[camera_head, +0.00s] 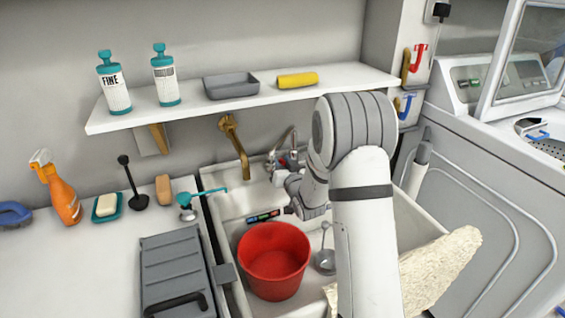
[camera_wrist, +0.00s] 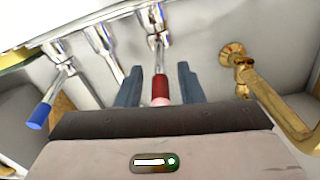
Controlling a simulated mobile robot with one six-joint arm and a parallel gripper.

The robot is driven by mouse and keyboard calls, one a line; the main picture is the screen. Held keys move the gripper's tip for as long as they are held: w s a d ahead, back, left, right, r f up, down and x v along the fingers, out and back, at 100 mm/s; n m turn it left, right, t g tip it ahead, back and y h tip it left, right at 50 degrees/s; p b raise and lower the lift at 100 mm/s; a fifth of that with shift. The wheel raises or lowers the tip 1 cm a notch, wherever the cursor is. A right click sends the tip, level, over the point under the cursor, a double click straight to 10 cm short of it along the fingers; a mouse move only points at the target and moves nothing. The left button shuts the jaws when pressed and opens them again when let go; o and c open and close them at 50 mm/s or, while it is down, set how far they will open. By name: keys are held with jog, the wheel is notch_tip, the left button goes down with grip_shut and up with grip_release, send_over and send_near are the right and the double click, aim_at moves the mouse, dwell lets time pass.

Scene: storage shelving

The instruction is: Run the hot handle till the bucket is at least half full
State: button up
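The red bucket (camera_head: 273,272) stands upright in the sink (camera_head: 230,205), and no water shows in it. A brass spout (camera_head: 238,145) comes from the wall behind the sink. No water runs from it. It also shows at the right in the wrist view (camera_wrist: 270,95). In that view the red-ended hot handle (camera_wrist: 160,88) lies between the two dark fingers of my gripper (camera_wrist: 159,84). The fingers are open, with a gap on either side of the handle. A blue-ended handle (camera_wrist: 38,116) is further left. In the head view my arm partly covers the taps.
A ladle (camera_head: 325,260) and a small tool (camera_head: 263,215) are in the sink. A pale cloth (camera_head: 440,265) hangs over its front right. A shelf (camera_head: 240,103) with bottles is above. A grey washboard (camera_head: 172,262) lies left; a washing machine (camera_head: 490,190) stands right.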

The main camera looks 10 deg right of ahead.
grip_shut()
dwell(0.4)
